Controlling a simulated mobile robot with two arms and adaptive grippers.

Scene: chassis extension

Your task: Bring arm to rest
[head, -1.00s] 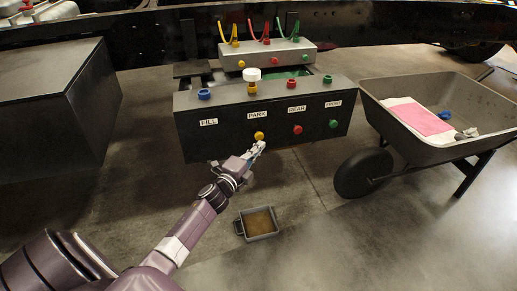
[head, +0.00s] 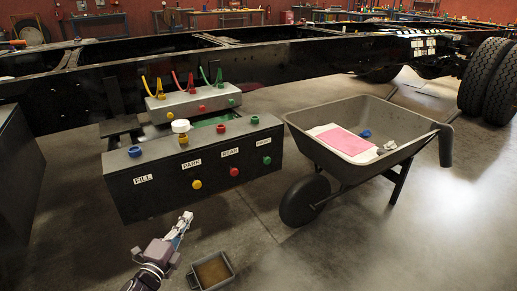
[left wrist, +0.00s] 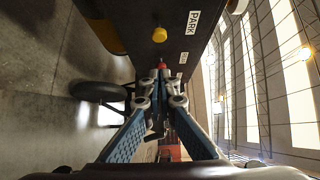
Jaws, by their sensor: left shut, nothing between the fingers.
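My left arm comes in at the bottom of the head view. Its gripper (head: 182,226) is shut and empty, in front of and below the black box (head: 135,195) with the FILL, PARK and REAR labels. In the left wrist view the shut fingers (left wrist: 160,82) show with the yellow PARK knob (left wrist: 159,35) above them, apart from them. In the head view the yellow knob (head: 196,184) sits on the box front, beside a red knob (head: 234,172) and a green knob (head: 267,160). My right gripper is in neither view.
A grey bin (head: 212,271) with brownish contents stands on the floor just right of my left gripper. A wheelbarrow (head: 345,160) with a pink-topped bag stands right of the box. The long black chassis (head: 290,70) runs behind. The floor at the lower right is clear.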

